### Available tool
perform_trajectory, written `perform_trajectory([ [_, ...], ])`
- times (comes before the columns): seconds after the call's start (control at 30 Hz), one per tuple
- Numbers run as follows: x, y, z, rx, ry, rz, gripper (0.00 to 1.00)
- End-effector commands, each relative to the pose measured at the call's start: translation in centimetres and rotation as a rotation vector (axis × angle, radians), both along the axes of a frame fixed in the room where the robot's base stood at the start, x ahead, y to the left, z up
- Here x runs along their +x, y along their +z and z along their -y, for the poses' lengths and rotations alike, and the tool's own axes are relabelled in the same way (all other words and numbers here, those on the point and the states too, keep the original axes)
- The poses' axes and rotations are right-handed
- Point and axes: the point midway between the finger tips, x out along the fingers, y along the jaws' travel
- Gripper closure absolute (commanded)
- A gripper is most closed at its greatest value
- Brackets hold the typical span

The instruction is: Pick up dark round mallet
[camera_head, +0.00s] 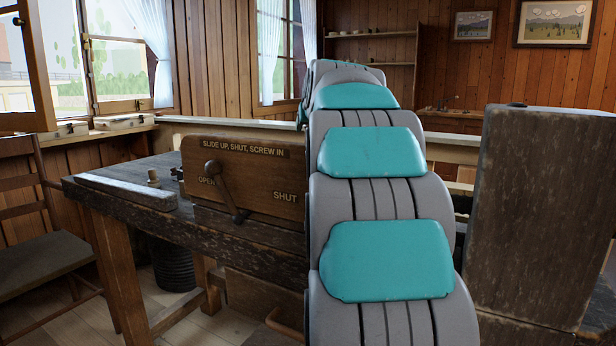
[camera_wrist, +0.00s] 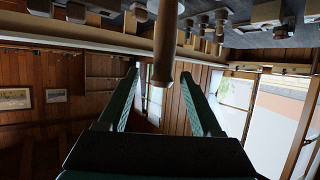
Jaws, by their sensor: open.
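In the wrist view, which looks upside down, my gripper (camera_wrist: 159,74) is open, with its two green fingers apart. A dark brown round rod (camera_wrist: 165,40) comes down from the top edge and ends between the fingers' tips in the picture. Clear room shows on both sides of it. It may be part of the dark round mallet, but I cannot tell. Its upper part is cut off by the frame. In the head view, my grey and teal arm fills the middle and hides my gripper. I cannot make out a mallet there.
A workbench (camera_head: 100,196) carries a board (camera_head: 262,178) marked "OPEN" and "SHUT" with a dark lever (camera_head: 222,188). A tall dark wooden block (camera_head: 540,210) stands at right, a chair (camera_head: 40,262) at left. Several small turned pieces (camera_wrist: 197,22) line the wrist view's top.

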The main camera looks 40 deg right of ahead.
Motion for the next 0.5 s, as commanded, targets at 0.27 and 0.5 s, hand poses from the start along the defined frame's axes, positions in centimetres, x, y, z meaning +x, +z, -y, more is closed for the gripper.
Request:
perform_trajectory([
  [0.27,1.7,-1.0,0.9,-0.001,0.000,0.001,0.34],
  [0.5,4.3,-2.8,2.3,0.002,0.000,-0.003,0.34],
])
